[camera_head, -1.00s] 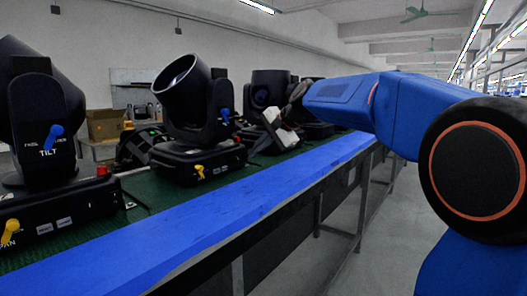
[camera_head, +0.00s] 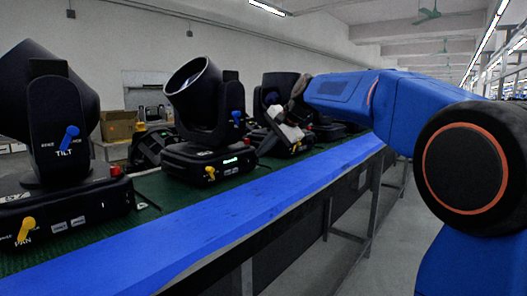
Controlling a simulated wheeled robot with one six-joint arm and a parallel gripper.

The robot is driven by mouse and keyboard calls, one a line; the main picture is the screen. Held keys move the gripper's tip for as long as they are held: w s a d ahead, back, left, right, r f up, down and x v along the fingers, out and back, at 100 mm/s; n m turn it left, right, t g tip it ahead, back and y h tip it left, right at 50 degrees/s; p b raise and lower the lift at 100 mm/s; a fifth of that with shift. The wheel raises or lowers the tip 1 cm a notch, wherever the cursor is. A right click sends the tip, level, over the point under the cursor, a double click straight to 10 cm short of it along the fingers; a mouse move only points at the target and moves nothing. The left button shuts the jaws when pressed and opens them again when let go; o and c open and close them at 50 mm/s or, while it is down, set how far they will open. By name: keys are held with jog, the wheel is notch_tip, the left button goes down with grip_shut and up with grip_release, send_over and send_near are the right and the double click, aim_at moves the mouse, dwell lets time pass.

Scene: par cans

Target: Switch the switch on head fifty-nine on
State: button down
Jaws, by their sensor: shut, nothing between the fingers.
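Several black moving heads stand in a row on the bench. The nearest (camera_head: 62,125) is at the left, with a blue TILT lever, a yellow PAN lever and a red knob. The middle head (camera_head: 202,110) has a blue and a yellow lever, and a small green-lit panel (camera_head: 230,160) on its base. Another head (camera_head: 272,92) stands behind my gripper. I cannot read which one is fifty-nine, and no power switch can be made out. My gripper (camera_head: 264,147), white-bodied, points down-left beside the right end of the middle head's base. Its fingers are small and dark; contact cannot be told.
The bench has a green top (camera_head: 165,190) and a blue front edge (camera_head: 200,227). A cardboard box (camera_head: 117,125) stands behind the row. My arm crosses the right side. Clear floor (camera_head: 345,265) lies right of the bench.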

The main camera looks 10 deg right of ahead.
jog(key=shift+r, duration=0.1)
jog(key=shift+r, duration=0.65)
